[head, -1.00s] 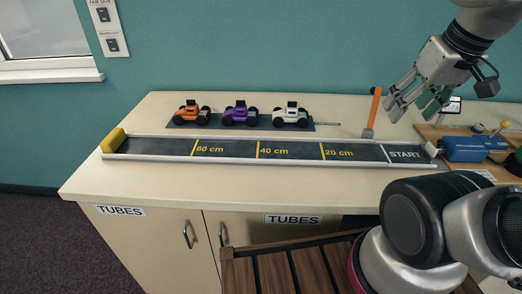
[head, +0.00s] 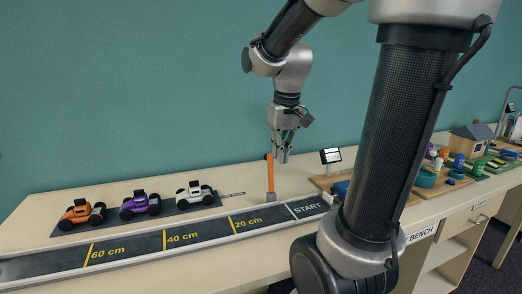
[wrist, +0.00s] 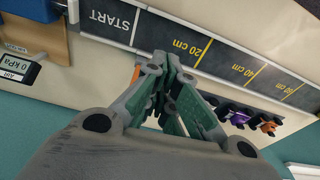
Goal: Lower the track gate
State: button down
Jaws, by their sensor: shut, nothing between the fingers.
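The track (head: 205,236) is a dark strip with yellow distance marks and a white START line. The track gate (head: 270,178) is an orange bar standing upright at the track's back edge, near START, on a small grey base. A bit of its orange shows left of the fingers in the wrist view (wrist: 137,73). My gripper (head: 282,158) is shut and empty, pointing down close beside the gate's upper end, on its right in the head view. Whether it touches the bar I cannot tell. In the wrist view my gripper (wrist: 174,55) hides most of the gate.
An orange car (head: 81,213), a purple car (head: 140,205) and a white car (head: 195,193) stand on a dark mat behind the track. A small display (head: 330,156) stands on a wooden board right of the gate. The teal wall (head: 130,90) rises behind.

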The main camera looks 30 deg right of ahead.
jog(key=shift+m, duration=0.4)
jog(key=w+d, duration=0.1)
jog(key=w, duration=0.3)
jog(key=w+d, duration=0.2)
jog(key=w, duration=0.3)
jog(key=w+d, duration=0.2)
jog(key=w, duration=0.3)
jog(key=shift+d+f, duration=0.2)
jog(key=shift+f, duration=0.05)
jog(key=w+d+r+t, duration=0.1)
jog(key=w+r, duration=0.3)
jog(key=w, duration=0.2)
notch_tip(320, 180, down, 9)
jog(key=s, duration=0.1)
jog(key=shift+s+f, duration=0.2)
jog(key=shift+s, duration=0.1)
